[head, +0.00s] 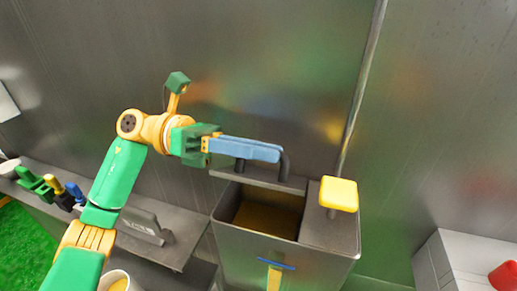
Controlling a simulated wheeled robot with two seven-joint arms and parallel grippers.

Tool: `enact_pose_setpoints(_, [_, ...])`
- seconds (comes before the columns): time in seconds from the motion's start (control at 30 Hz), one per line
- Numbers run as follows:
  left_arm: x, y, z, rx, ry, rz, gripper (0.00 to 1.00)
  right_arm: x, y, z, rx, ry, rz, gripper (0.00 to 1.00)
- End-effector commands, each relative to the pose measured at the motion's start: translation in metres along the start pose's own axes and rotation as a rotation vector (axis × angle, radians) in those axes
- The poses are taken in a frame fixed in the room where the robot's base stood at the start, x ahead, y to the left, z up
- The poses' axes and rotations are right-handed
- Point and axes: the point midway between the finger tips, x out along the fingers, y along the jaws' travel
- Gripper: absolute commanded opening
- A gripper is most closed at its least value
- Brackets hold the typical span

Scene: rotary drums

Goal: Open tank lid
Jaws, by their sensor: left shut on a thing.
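The grey metal tank (285,255) stands at the centre right, with its top opening showing a brownish inside. The dark lid (262,181) is raised at the back of the opening, seen nearly edge-on. A dark bent handle (286,167) stands on the lid. My left gripper (268,153) comes in from the left, with its long blue fingers shut on the handle and hiding most of it. My right gripper is not in view.
A yellow block (339,194) sits on the tank's right top, near a slanted metal pole (361,88). A grey ledge (185,240) with green, yellow and blue items lies left. A white box (455,262) and a red object (504,276) are at right. A metal wall stands behind.

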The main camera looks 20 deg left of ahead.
Motion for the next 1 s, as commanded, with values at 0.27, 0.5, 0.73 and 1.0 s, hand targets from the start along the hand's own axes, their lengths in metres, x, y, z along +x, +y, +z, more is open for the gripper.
enact_pose_setpoints(0.27, [0.0, 0.0, 0.001, -0.002, -0.002, -0.001, 0.0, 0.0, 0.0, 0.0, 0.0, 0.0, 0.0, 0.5])
enact_pose_setpoints(0.5, [0.0, 0.0, 0.001, -0.002, -0.001, -0.001, 0.47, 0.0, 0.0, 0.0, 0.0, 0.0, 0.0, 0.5])
enact_pose_setpoints(0.73, [0.0, 0.0, 0.0, -0.002, -0.001, -0.001, 0.47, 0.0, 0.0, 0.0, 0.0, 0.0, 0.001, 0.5])
enact_pose_setpoints(1.0, [-0.046, 0.003, -0.003, -0.001, -0.004, 0.003, 0.47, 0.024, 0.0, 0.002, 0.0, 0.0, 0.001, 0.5])
